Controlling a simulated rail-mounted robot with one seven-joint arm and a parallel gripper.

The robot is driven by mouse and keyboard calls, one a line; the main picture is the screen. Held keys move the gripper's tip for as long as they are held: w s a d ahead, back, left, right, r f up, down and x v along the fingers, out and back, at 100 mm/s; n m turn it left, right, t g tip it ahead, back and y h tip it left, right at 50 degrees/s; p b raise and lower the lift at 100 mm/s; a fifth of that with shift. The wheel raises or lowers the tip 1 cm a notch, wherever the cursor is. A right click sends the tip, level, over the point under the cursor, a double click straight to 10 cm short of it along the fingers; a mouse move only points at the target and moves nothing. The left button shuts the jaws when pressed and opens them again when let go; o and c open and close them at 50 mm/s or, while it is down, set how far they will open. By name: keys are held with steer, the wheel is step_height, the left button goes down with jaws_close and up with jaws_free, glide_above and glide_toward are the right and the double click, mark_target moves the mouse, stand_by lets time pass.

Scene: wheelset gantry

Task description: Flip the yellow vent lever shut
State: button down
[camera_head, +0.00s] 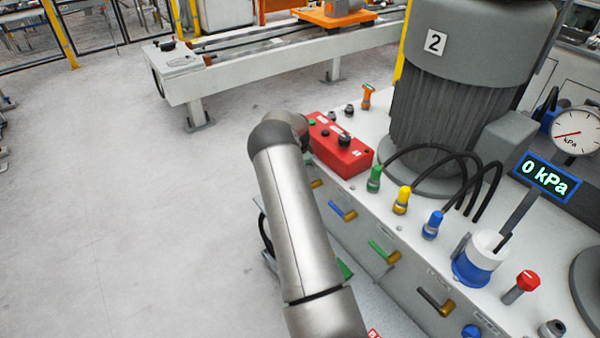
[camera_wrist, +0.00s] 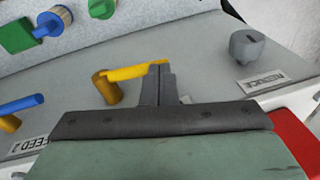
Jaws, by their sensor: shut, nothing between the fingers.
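The yellow vent lever (camera_wrist: 135,72) lies roughly level across the wrist view, joined at its left end to a brass pivot (camera_wrist: 108,88). My gripper (camera_wrist: 158,66) is shut and empty. Its fingertips overlap the right end of the lever in the picture; I cannot tell whether they touch it. In the head view my arm hides my gripper, and only a small yellow-brown part (camera_head: 316,183) shows beside the arm on the panel's front.
A blue lever (camera_wrist: 20,105) is left of the yellow one, and a grey knob (camera_wrist: 247,45) is to the right. A green lever (camera_head: 382,250) is farther along the panel. A red box (camera_head: 340,150) stands on top by my arm. The floor at left is clear.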

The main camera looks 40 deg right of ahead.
steer(key=shift+w+f+b, duration=0.3)
steer(key=shift+f+b, duration=0.3)
steer(key=shift+b, duration=0.2)
steer(key=shift+a+f, duration=0.1)
steer(key=shift+f, duration=0.05)
steer(key=w+a+r, duration=0.2)
steer(key=w+r, duration=0.5)
steer(key=r, duration=0.4)
steer(key=shift+r, duration=0.3)
stand_by(0.3)
